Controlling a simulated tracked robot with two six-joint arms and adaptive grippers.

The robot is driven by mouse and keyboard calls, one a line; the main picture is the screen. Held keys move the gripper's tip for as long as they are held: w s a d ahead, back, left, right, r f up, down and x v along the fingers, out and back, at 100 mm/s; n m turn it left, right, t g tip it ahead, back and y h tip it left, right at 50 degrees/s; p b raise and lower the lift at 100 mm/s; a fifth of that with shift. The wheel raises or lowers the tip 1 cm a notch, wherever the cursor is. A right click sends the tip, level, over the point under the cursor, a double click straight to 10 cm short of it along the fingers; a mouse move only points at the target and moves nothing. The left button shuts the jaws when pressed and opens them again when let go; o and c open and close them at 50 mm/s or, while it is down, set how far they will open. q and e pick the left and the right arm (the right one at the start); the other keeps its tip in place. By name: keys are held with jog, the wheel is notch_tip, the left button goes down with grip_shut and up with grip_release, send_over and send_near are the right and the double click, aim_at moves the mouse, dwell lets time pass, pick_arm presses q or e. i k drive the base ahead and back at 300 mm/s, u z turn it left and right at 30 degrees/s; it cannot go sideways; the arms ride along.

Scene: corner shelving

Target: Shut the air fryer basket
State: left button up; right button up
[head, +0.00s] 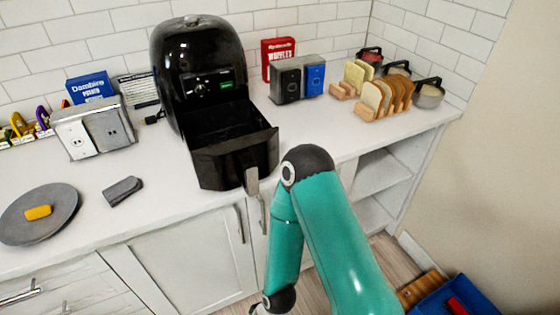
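The black air fryer (197,70) stands on the white counter against the tiled wall. Its basket (236,158) is pulled out toward the front, with the dark open inside showing. The basket's grey handle (252,182) points down at the counter's front edge. My teal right arm rises from the bottom of the picture. Its dark elbow is in front of the counter edge, right of the handle, and the forearm bends down toward the bottom edge. My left gripper is not in view either.
Left on the counter are a plate (58,222) with a yellow item, a grey cloth-like piece (122,190) and a socket box (90,130). Right are another socket box (297,80), toast racks (385,98) and pots (430,92). A blue bin (455,300) is low at right.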

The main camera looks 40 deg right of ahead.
aim_at(230, 145)
jog(key=u, duration=2.3)
jog(key=i, duration=0.1)
jog(key=z, duration=3.55)
jog(key=k, duration=0.55)
jog(key=u, duration=0.15)
jog(key=i, duration=0.5)
jog(key=u, duration=0.05)
